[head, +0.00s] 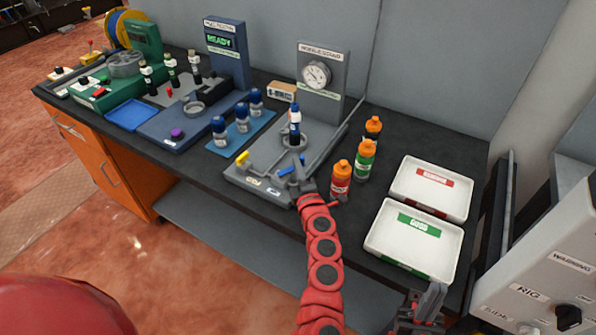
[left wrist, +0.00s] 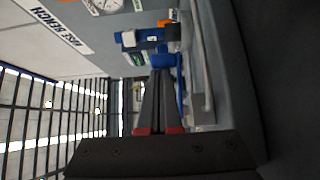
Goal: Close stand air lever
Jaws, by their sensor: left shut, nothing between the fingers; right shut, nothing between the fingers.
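The grey stand (head: 318,140) on the bench has an upright panel with a round gauge (head: 316,75). A bottle with a blue top (head: 294,128) stands upright in its ring. At the stand's front are a blue lever (head: 291,168) and a yellow-tipped lever (head: 243,158); their labels are too small to read. My left gripper (head: 299,178) is shut and empty, close beside the blue lever; I cannot tell if they touch. The left wrist view shows its closed fingers (left wrist: 160,95) close to a blue part (left wrist: 164,61). My right gripper (head: 432,298) is shut and empty at the bench's front right.
Orange-capped bottles, red (head: 341,180), green (head: 365,160) and dark (head: 373,128), stand right of the stand. Two white trays, one red-labelled (head: 460,207) and one green-labelled (head: 375,242), lie further right. A blue mat (head: 222,151) with several blue-capped bottles lies left.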

